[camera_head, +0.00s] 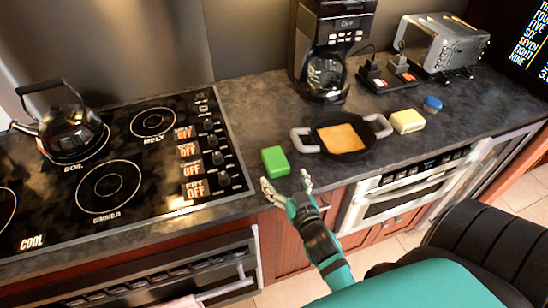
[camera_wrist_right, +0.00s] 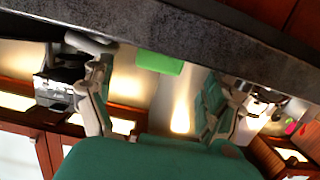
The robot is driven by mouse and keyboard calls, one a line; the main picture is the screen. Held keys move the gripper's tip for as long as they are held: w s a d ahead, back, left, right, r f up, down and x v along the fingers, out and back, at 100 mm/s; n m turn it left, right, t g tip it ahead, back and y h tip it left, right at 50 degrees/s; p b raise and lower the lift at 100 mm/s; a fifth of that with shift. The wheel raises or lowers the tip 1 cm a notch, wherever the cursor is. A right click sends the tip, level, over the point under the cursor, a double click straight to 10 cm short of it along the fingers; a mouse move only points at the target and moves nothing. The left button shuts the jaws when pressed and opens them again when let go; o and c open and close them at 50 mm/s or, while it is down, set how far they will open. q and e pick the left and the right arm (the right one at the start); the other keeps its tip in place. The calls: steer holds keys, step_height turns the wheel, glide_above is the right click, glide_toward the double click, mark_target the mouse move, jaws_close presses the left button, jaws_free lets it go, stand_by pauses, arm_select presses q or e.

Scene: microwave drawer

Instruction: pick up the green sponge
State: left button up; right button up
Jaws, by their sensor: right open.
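The green sponge (camera_head: 275,160) lies on the dark countertop near its front edge, just right of the stove. My right gripper (camera_head: 286,181) is open and empty at the counter's front edge, with its fingers pointing towards the sponge and apart from it. In the right wrist view the sponge (camera_wrist_right: 160,62) shows between the spread fingers (camera_wrist_right: 158,82), beyond the counter edge, which hides part of it. My left gripper is not in view.
A black pan (camera_head: 343,147) with a square bread slice is right of the sponge. Beyond it are a pale yellow block (camera_head: 407,121) and a blue item (camera_head: 432,103). A coffee maker (camera_head: 329,50) and a toaster (camera_head: 442,42) stand behind. The stove (camera_head: 120,165) is left.

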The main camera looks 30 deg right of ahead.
mark_target(277, 162)
steer(key=shift+x, duration=0.8)
steer(key=shift+w+d, duration=0.1)
steer(key=shift+w, duration=0.15)
steer(key=x, duration=0.1)
steer(key=p+x, duration=0.1)
steer(key=x, duration=0.1)
steer(key=p+x, duration=0.1)
steer(key=shift+w+d+r, duration=0.15)
steer(key=shift+w+r, duration=0.05)
steer(key=shift+r, duration=0.15)
steer(key=shift+w+f, duration=0.1)
steer(key=shift+w, duration=0.15)
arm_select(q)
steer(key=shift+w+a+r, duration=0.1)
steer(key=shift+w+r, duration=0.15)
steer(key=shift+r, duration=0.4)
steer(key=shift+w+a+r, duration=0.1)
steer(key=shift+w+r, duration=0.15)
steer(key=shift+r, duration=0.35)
arm_select(e)
steer(key=shift+s, duration=0.1)
steer(key=shift+c, duration=0.5)
steer(key=c, duration=0.9)
